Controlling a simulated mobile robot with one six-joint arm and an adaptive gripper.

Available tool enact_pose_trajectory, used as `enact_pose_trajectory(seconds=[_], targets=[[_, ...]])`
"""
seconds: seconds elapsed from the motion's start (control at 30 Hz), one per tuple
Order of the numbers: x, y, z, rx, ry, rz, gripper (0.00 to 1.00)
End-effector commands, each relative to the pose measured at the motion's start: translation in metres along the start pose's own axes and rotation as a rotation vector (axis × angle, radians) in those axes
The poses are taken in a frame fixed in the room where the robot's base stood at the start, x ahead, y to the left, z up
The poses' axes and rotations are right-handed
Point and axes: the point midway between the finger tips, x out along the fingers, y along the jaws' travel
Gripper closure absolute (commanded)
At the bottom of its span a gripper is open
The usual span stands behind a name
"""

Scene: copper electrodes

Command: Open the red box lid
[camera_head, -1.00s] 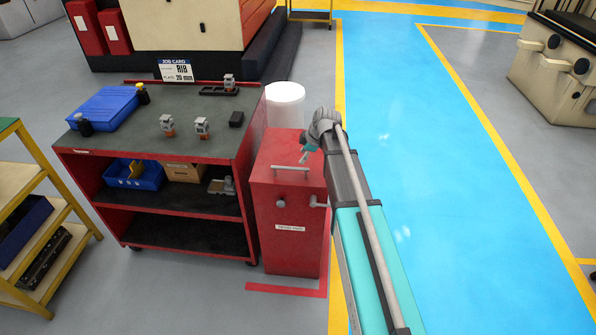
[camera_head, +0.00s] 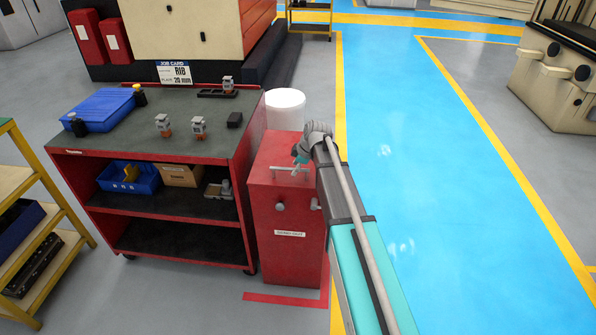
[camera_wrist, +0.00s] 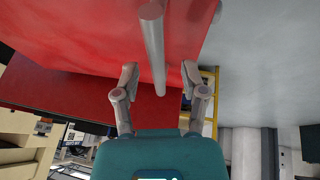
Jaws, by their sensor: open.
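The red box (camera_head: 286,232) stands on the floor beside the work cart, with its lid (camera_head: 277,150) closed. A grey bar handle (camera_head: 283,169) runs along the lid; it also shows in the wrist view as a grey rod (camera_wrist: 154,50). My gripper (camera_head: 298,160) is at the right end of the handle, partly hidden by my arm in the head view. In the wrist view my gripper (camera_wrist: 160,76) is open, its two fingers on either side of the rod with gaps on both sides.
The red cart (camera_head: 180,206) with a grey top stands close left of the box and carries a blue tray (camera_head: 103,108) and small parts. A white cylinder (camera_head: 285,108) is behind the box. Open blue floor (camera_head: 440,190) lies to the right.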

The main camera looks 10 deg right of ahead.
Motion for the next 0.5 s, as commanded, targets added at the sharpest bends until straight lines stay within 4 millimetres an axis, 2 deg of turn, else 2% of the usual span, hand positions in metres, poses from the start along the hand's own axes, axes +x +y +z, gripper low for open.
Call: enact_pose_trajectory(seconds=[0.43, 0.5], targets=[[0.0035, 0.0000, -0.0001, 0.000, 0.000, 0.000, 0.45], [0.0035, 0.0000, -0.0001, 0.000, 0.000, 0.000, 0.56]])
